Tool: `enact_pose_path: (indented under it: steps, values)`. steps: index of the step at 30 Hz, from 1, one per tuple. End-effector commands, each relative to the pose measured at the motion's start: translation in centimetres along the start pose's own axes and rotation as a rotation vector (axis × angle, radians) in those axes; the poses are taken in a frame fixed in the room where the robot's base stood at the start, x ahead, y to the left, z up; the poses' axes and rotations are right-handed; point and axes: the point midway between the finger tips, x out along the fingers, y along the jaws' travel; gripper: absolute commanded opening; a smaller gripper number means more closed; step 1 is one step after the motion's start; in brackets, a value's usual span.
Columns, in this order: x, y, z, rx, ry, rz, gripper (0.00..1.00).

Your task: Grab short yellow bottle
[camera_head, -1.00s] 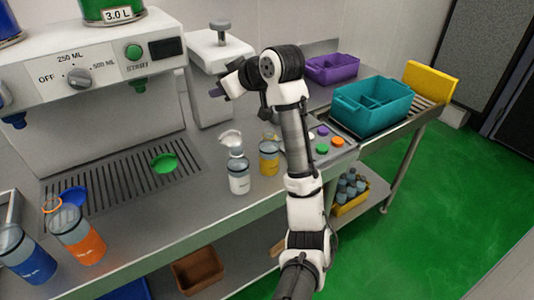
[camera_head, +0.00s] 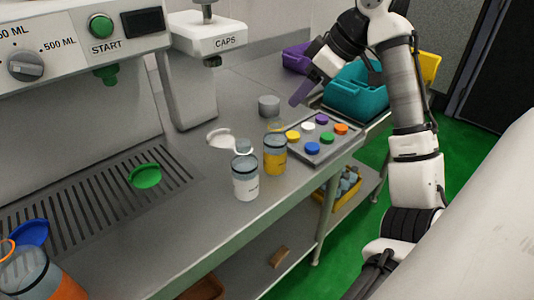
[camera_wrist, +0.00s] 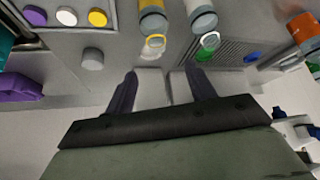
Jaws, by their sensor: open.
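The short yellow bottle (camera_head: 275,160) stands upright on the steel counter, with a grey see-through upper part. It also shows at the top of the wrist view (camera_wrist: 152,20), with a yellow ring (camera_wrist: 155,42) at its mouth end.
A tray of coloured caps (camera_head: 318,140) lies right of the yellow bottle. A grey cylinder (camera_head: 269,105) stands behind it. The CAPS machine (camera_head: 190,80) rises at back left. A teal crate (camera_head: 352,95) and a purple bin (camera_head: 297,57) are at the back right.

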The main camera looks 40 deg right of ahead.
Motion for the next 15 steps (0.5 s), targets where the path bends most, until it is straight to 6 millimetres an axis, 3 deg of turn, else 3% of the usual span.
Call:
enact_pose_path:
  steps: [6,15]
  values:
    - [4.6,-0.1,-0.1,-0.002,0.003,-0.004,0.55]
    - [7.4,0.1,-0.1,0.001,0.001,0.000,0.55]
